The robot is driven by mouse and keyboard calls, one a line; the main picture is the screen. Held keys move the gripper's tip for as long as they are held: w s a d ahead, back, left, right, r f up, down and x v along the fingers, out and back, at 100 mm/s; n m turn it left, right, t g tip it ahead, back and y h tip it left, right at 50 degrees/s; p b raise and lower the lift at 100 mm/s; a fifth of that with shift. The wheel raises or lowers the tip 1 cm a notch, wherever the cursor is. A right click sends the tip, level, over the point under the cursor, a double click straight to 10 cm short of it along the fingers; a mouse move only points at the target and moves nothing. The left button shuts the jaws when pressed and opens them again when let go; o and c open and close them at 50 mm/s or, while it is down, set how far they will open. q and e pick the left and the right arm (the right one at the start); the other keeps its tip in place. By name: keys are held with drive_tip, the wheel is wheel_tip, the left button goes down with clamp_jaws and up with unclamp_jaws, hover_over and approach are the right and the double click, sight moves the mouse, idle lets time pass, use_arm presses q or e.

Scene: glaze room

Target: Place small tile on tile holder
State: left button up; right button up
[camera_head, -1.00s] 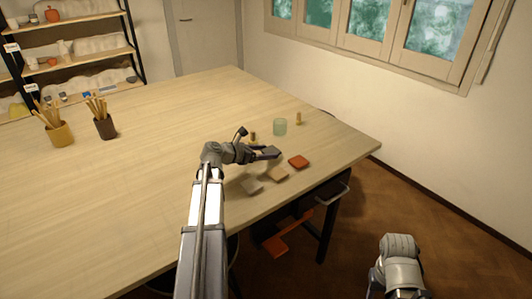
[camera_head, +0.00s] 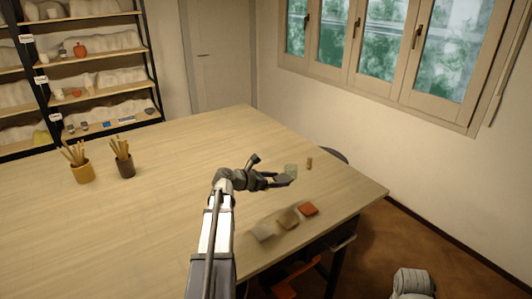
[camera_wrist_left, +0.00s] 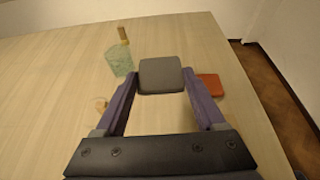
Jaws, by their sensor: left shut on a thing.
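A small dark grey tile (camera_wrist_left: 161,75) is held between the fingertips of my left gripper (camera_wrist_left: 160,88), above the table. In the head view the left gripper (camera_head: 276,181) is in front of the green glass and partly covers it. The grey tile shows there only as a dark patch. I cannot make out a tile holder for certain. My right gripper is out of view; part of my right arm shows at the bottom right.
White (camera_head: 262,232), tan (camera_head: 288,219) and red (camera_head: 309,209) tiles lie near the table's right edge. A green glass (camera_head: 291,170) and a wooden peg (camera_head: 309,163) stand behind. Two brush pots (camera_head: 82,172) stand left. A shelf (camera_head: 100,55) stands at the back.

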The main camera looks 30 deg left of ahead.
use_arm(q)
drive_tip(key=shift+a, duration=0.1)
drive_tip(key=s+a+n+t+y, duration=0.1)
drive_tip(key=s+a+n+y, duration=0.15)
drive_tip(key=a, duration=0.75)
drive_tip(key=s+a+n+y, duration=0.2)
drive_tip(key=s+a+y, duration=0.1)
drive_tip(key=a, duration=0.6)
drive_tip(key=n+g+y+b, duration=0.6)
drive_tip(key=n+g+y, duration=0.2)
drive_tip(key=n+y, duration=0.45)
hover_over(69, 218)
drive_tip(key=shift+n+h, duration=0.3)
drive_tip(key=shift+n, duration=0.1)
wheel_tip(69, 218, down, 6)
drive_tip(key=shift+f, duration=0.1)
wheel_tip(69, 218, down, 4)
drive_tip(key=b, duration=0.3)
drive_tip(key=shift+r+b, duration=0.2)
drive_tip(key=shift+b, duration=0.15)
